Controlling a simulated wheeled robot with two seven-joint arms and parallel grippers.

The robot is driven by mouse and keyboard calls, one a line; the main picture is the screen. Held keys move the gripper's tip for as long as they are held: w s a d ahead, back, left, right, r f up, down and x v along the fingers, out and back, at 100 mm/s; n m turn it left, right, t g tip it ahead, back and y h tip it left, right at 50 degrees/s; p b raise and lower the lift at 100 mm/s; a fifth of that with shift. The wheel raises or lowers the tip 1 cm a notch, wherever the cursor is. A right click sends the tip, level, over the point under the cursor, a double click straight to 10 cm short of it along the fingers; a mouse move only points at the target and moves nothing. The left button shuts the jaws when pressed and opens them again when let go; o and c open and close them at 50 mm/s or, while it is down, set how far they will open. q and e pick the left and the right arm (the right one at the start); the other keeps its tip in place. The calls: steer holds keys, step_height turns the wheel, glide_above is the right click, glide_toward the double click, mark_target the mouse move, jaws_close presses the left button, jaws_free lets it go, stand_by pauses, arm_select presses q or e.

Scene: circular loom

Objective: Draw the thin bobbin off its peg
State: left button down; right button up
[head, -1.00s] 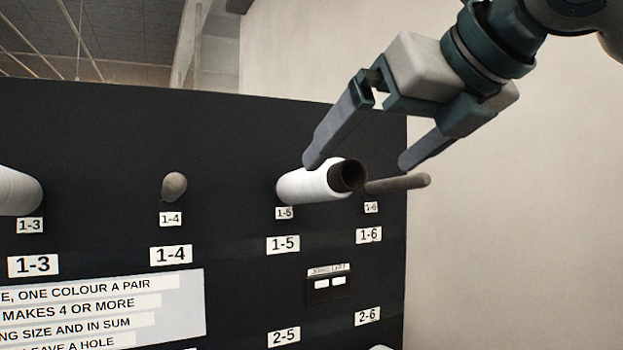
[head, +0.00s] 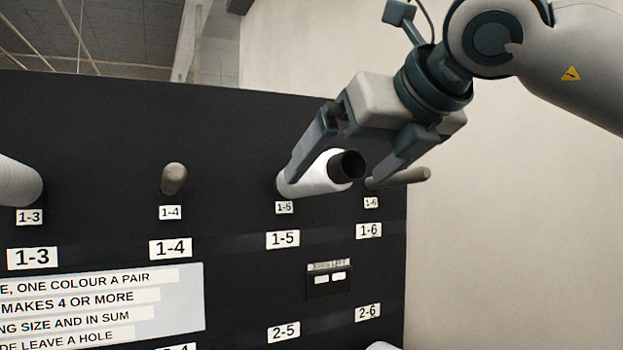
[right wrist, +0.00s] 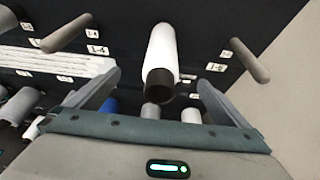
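A thin white bobbin (head: 312,180) with a dark hollow end sits on the peg at label 1-5 of the black board. It also shows in the right wrist view (right wrist: 161,55), where it points toward the camera between the two fingers. My right gripper (head: 335,178) is open, one finger beside the bobbin's left side and the other to its right, near the bare peg at 1-6. In the right wrist view the fingers stand clear of the bobbin on both sides. My left gripper is not in view.
Bare pegs stand at 1-4 (head: 174,179) and 1-6 (head: 410,175). Another white bobbin (head: 18,182) hangs at 1-3 on the left. The black board (head: 230,140) ends right of 1-6, with a plain wall beyond. In the right wrist view more bobbins show in a lower row.

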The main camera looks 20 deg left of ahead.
jaws_close()
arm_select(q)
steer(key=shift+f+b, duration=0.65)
arm_select(e)
steer(key=shift+s+d+r, duration=0.1)
steer(key=shift+s+d, duration=0.25)
steer(key=shift+d, duration=0.1)
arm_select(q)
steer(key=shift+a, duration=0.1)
arm_select(e)
steer(key=shift+d, duration=0.1)
